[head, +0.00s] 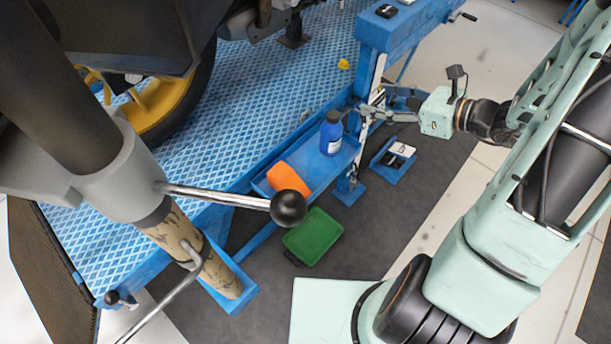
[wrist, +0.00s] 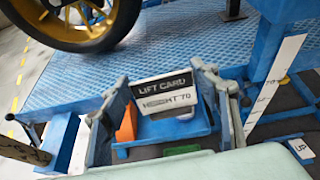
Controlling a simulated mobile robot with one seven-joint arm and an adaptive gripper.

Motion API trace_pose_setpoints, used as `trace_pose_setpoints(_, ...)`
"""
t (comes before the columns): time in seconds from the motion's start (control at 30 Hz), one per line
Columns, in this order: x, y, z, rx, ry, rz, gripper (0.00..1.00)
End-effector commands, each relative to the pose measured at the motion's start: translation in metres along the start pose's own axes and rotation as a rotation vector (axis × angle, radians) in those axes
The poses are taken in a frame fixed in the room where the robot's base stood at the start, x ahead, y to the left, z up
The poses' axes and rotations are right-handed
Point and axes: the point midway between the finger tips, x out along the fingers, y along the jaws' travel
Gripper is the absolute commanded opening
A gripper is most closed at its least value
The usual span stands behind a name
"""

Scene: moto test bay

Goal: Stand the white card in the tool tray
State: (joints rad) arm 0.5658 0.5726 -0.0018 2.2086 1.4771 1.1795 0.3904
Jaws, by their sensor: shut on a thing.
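My gripper (head: 368,104) is shut on the white card (wrist: 166,95) and holds it up between its fingers. In the wrist view the card has a black band reading "LIFT CARD" and a white strip reading "HEIGHT 70". It is slightly tilted. In the head view the card is too small to make out. The blue tool tray (head: 318,178) is at the side of the lift, to the left of and below my gripper. It also shows behind and below the card in the wrist view (wrist: 178,129).
In the tray are a blue bottle (head: 331,138) with a dark cap and an orange thing (head: 289,180). A green box (head: 313,237) lies on the dark floor mat. A small blue holder (head: 386,172) stands right of the tray. A blue post with a white scale (wrist: 276,85) rises nearby.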

Motion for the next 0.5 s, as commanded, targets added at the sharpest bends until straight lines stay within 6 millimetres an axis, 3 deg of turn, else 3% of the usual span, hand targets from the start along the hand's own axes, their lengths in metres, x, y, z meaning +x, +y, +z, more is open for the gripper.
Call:
trace_pose_setpoints(0.03,0.009,0.000,-0.019,-0.004,0.001,-0.001,0.32)
trace_pose_setpoints(0.5,0.034,0.004,-0.075,0.002,0.005,-0.016,0.32)
